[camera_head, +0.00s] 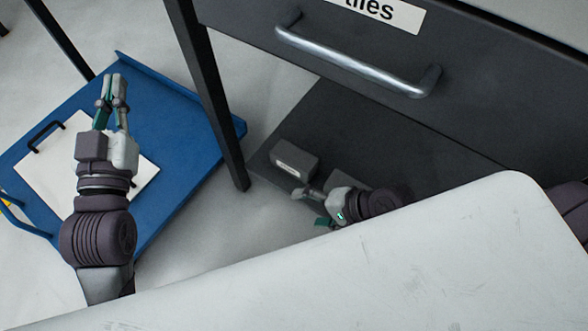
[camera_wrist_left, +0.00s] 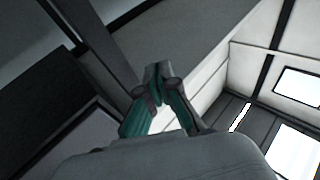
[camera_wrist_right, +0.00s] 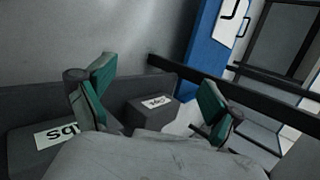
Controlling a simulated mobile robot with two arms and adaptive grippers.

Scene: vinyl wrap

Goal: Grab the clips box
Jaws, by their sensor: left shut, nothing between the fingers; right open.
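Two dark grey boxes with white labels lie on the dark shelf under the drawer. In the head view one box (camera_head: 295,160) stands clear, and another box (camera_head: 345,181) is partly hidden by my right gripper (camera_head: 311,207). In the right wrist view a small labelled box (camera_wrist_right: 150,114) shows between the open, empty fingers of my right gripper (camera_wrist_right: 155,92), beyond them. Its upside-down label may read "clips", but is too small to be sure. A second labelled box (camera_wrist_right: 28,150) is at the left edge. My left gripper (camera_head: 113,82) is shut and empty, over the blue cart.
The blue cart (camera_head: 180,130) holds a white clipboard (camera_head: 60,175). A drawer with a metal handle (camera_head: 360,62) overhangs the dark shelf (camera_head: 330,120). A dark post (camera_head: 215,110) stands between cart and shelf. A white surface (camera_head: 330,270) fills the foreground.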

